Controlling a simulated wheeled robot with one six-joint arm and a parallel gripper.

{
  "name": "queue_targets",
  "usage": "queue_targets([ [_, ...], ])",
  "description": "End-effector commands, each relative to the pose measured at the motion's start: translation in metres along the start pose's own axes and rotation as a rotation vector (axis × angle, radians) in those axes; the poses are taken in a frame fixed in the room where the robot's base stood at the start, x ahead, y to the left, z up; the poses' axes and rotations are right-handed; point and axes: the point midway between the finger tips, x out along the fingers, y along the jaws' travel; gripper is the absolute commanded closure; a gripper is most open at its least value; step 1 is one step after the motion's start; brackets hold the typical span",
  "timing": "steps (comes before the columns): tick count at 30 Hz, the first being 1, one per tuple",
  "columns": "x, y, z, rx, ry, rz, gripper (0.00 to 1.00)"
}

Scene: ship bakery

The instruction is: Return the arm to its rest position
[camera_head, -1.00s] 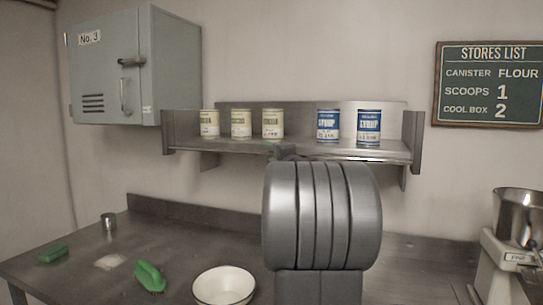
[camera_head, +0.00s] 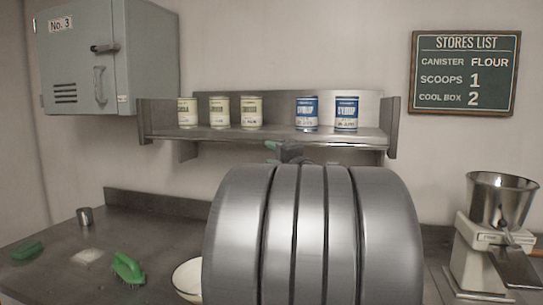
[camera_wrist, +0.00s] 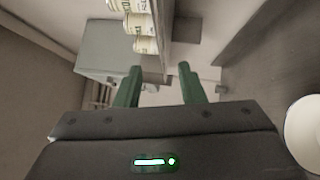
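My gripper (camera_wrist: 158,85) shows in the wrist view as two green fingers held apart with nothing between them. In the head view my own large grey arm link fills the lower middle. A small green and grey part of my gripper (camera_head: 283,150) shows above it, in front of the shelf's lower edge. The rest of the gripper is hidden behind the link.
A metal shelf (camera_head: 230,140) holds several cans. The grey No. 3 cabinet (camera_head: 82,60) hangs at left. The counter (camera_head: 150,230) bears a green brush (camera_head: 128,268), a green sponge (camera_head: 26,250), a metal cup (camera_head: 84,216) and a white bowl (camera_head: 187,278).

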Motion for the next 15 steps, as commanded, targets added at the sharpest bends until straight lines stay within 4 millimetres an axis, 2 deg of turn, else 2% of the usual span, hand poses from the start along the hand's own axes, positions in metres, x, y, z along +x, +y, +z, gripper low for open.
queue_targets([
  [5,0.003,0.000,0.000,0.000,0.000,0.000,0.64],
  [8,0.011,0.001,0.000,-0.001,0.001,0.001,0.64],
  [15,0.054,0.001,0.000,0.000,0.003,-0.001,0.64],
])
